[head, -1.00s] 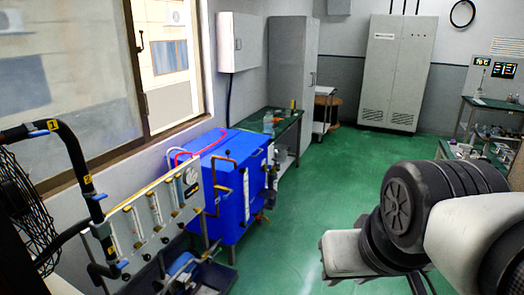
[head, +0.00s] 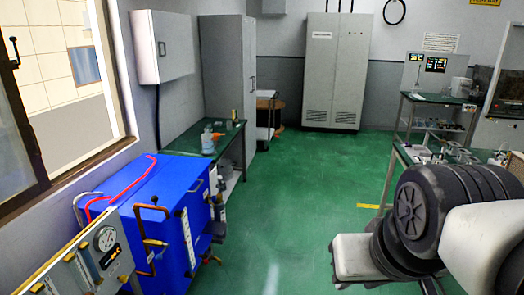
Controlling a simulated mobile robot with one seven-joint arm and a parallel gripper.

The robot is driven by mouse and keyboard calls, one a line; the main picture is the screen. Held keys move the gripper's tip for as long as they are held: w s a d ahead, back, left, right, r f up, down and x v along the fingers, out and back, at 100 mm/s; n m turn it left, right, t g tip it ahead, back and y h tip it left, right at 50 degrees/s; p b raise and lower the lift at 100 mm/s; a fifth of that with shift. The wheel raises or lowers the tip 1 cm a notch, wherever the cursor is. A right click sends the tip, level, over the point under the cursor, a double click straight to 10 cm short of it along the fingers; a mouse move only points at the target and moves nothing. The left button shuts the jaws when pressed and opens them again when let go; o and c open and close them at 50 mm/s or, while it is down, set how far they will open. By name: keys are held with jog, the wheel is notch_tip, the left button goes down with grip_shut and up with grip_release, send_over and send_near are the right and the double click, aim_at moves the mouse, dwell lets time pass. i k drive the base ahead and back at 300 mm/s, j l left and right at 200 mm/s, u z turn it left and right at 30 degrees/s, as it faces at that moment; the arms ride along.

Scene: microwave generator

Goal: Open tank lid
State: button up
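The blue tank (head: 165,212) stands at the lower left beside the window wall. Its flat top lid (head: 135,180) is closed, with a small dark handle (head: 196,184) near the top right edge. Red and grey hoses run over the lid's left side. Copper pipes and a white gauge strip are on its front. My arm (head: 425,225) fills the lower right, well apart from the tank across open floor. The gripper's fingers do not show clearly, so I cannot tell its state.
A gauge panel (head: 85,262) stands in front of the tank at the lower left. A green bench (head: 205,143) is behind it. Grey cabinets (head: 336,70) line the back. Tables with equipment (head: 437,100) are at the right. Green floor (head: 290,190) between is clear.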

aim_at(174, 181)
jog(key=i+l, duration=0.1)
jog(key=i, duration=0.7)
jog(key=i+l, duration=0.1)
jog(key=i, duration=0.65)
jog(key=i+u, duration=0.35)
jog(key=i, duration=0.2)
jog(key=i+u, duration=0.35)
jog(key=i, duration=0.15)
jog(key=i+l+u, duration=0.35)
jog(key=i, duration=0.15)
